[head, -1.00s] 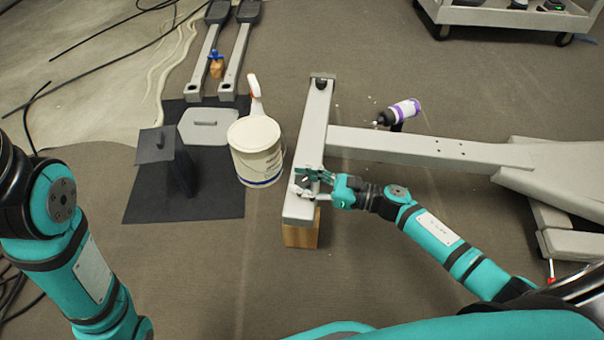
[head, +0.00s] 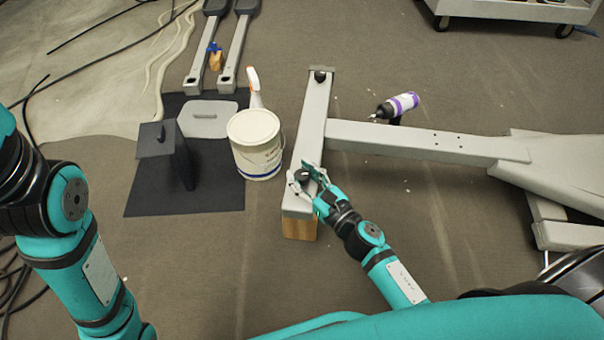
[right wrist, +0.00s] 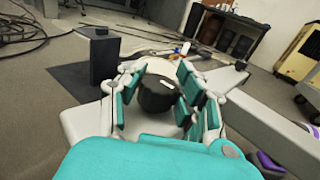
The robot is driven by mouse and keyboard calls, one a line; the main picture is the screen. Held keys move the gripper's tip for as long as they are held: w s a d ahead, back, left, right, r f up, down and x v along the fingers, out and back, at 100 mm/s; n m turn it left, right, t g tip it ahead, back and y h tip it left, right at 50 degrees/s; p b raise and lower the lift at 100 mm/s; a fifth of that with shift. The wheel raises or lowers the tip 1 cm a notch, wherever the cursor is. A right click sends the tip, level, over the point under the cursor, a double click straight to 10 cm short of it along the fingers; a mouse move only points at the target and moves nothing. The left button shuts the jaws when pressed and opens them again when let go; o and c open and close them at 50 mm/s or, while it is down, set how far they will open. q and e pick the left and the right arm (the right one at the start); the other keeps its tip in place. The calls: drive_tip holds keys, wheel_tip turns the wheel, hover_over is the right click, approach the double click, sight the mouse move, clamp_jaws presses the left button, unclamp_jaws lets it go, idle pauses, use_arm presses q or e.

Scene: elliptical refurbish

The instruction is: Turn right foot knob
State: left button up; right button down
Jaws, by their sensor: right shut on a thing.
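The right foot knob (right wrist: 158,95) is a dark round knob with a small white mark on top, in the right wrist view. It sits on the near end of the pale grey crossbar (head: 313,122). My right gripper (head: 306,176) is at that end of the bar, its fingers around the knob; it also shows in the right wrist view (right wrist: 160,92). It is shut on the knob. Another dark knob (head: 320,76) is at the bar's far end. My left arm shows at the left, its gripper out of view.
A wooden block (head: 299,228) supports the bar's near end. A white bucket (head: 255,140) stands close on its left, beside a dark mat (head: 150,202) with a dark upright piece (head: 165,157).

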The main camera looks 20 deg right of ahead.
drive_tip(key=shift+d+f, duration=0.1)
drive_tip(key=shift+f, duration=0.05)
drive_tip(key=c, duration=0.8)
unclamp_jaws()
drive_tip(key=shift+c, duration=0.2)
drive_tip(key=v, duration=1.2)
